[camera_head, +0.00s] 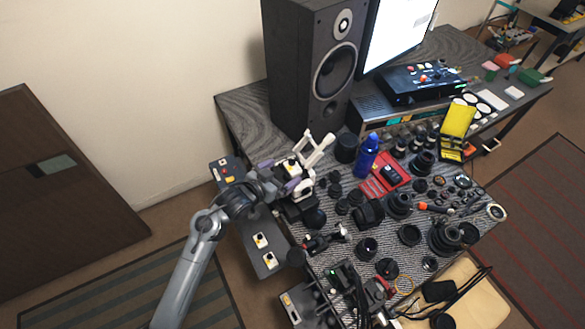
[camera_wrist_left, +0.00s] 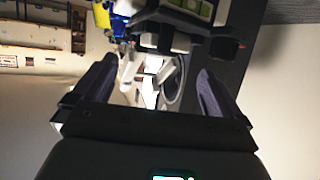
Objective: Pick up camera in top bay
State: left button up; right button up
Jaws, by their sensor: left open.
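My left gripper (camera_head: 296,172) reaches in from the left over the left edge of the table. It is open, with its two dark fingers apart in the left wrist view (camera_wrist_left: 155,85). No camera shows clearly between the fingers. A white forked part (camera_head: 318,150) stands by the gripper in the head view. Dark camera-like bodies (camera_head: 369,213) lie among lenses on the table. A dark grey unit (camera_head: 258,222) beside the table's left edge has small coloured pieces on its top end (camera_head: 228,170). I cannot tell which place is the top bay. My right gripper is not in view.
A tall black speaker (camera_head: 315,65) and a monitor (camera_head: 400,30) stand at the back. A blue bottle (camera_head: 366,157), a red tray (camera_head: 384,174) and several lenses crowd the table. A yellow case (camera_head: 458,121) stands to the right. The floor at left is open.

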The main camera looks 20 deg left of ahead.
aim_at(294, 163)
pick_arm(q)
jog(key=shift+x, duration=2.5)
jog(key=shift+w+a, duration=0.1)
jog(key=shift+r, duration=0.1)
jog(key=c, duration=1.1)
jog(key=shift+r, duration=0.15)
